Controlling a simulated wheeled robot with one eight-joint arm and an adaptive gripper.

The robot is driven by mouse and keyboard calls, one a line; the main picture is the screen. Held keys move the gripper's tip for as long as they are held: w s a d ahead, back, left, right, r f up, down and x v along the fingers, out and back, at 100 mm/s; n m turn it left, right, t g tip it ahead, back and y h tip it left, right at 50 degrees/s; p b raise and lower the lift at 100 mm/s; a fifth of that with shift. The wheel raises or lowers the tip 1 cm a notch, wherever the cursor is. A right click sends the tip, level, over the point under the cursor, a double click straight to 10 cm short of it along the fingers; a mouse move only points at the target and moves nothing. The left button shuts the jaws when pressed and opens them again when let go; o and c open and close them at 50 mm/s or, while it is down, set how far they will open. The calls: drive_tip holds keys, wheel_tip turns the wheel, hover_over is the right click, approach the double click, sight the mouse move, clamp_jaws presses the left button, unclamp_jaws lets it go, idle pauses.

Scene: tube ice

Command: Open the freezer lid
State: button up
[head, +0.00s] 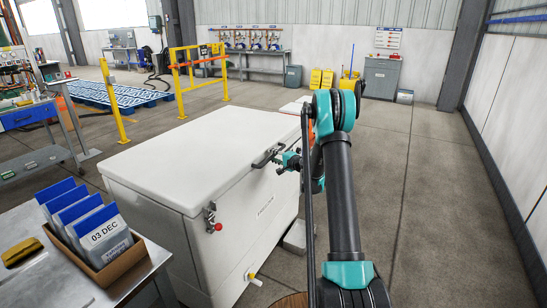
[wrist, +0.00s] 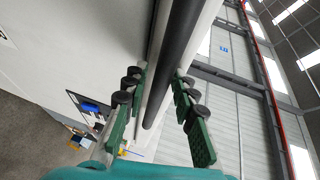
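The white chest freezer (head: 155,248) stands in front of me, its flat lid (head: 190,140) lying level and shut on the body. A dark bar handle (head: 263,158) sticks out at the lid's right-hand edge; it also shows as a long dark bar in the wrist view (wrist: 181,40). My gripper (head: 279,164) is at this handle. In the wrist view its green fingers with black pads (wrist: 160,85) stand apart, one on each side of the bar. I cannot tell whether the pads touch it. A metal latch with a red knob (head: 213,217) sits at the freezer's near corner.
A metal table with a cardboard box of blue-topped folders (head: 112,270) stands at the near left. Yellow posts with an orange bar (head: 198,63) stand behind the freezer. The floor to the right (head: 430,190) is clear up to the wall.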

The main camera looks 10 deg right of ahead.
clamp_jaws()
drive_tip(key=shift+r, duration=0.1)
